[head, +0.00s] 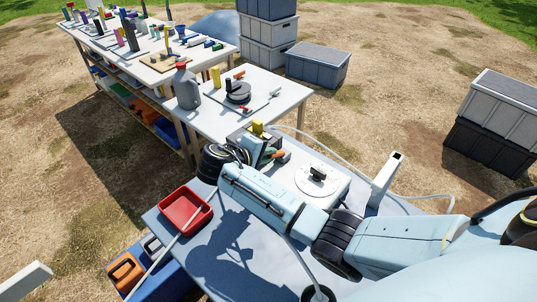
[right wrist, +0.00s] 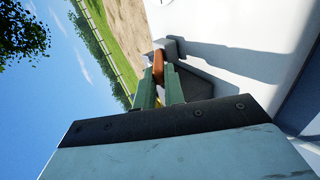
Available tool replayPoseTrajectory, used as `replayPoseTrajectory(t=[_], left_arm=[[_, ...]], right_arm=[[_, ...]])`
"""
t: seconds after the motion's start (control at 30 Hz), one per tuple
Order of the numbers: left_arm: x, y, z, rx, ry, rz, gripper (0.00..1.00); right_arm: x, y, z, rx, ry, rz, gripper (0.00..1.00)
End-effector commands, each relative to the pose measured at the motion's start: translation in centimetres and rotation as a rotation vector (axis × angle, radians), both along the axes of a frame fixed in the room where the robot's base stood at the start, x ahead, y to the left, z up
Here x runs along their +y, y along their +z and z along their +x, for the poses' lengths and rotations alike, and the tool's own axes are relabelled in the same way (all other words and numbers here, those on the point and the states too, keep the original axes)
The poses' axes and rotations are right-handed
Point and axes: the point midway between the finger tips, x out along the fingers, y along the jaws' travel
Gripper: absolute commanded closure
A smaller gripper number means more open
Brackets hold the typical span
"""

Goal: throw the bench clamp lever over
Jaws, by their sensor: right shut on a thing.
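In the right wrist view the gripper's two green fingers (right wrist: 159,84) are closed around the orange lever grip (right wrist: 159,63), beside a grey block. The clamp's base is mostly hidden behind my gripper and wrist.
A white box with a round dial (head: 317,180) stands just right of the gripper. A red tray (head: 185,210) lies on the bench's left. A white post (head: 385,180) rises at the right. A white table (head: 215,119) with a bottle (head: 187,88) stands behind.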

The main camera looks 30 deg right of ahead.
Motion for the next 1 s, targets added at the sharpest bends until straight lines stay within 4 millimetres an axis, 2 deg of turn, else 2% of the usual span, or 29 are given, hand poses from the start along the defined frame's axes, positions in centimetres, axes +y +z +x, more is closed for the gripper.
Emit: replayPoseTrajectory(t=[0.33,0.5,0.87,1.0], left_arm=[[1.1,4.1,0.0,0.001,-0.005,0.014,1.0],[1.2,5.7,-0.1,0.002,-0.005,0.015,1.0],[0.5,5.8,-0.1,0.003,-0.001,0.006,1.0],[0.0,6.8,-0.1,0.003,0.0,0.0,1.0]], right_arm=[[-1.7,2.3,0.6,0.037,-0.003,0.107,1.0],[-2.5,3.0,0.8,0.057,-0.004,0.163,0.96],[-2.7,2.9,1.0,0.061,-0.002,0.184,0.95],[-3.4,3.4,1.2,0.072,-0.005,0.213,0.95]])
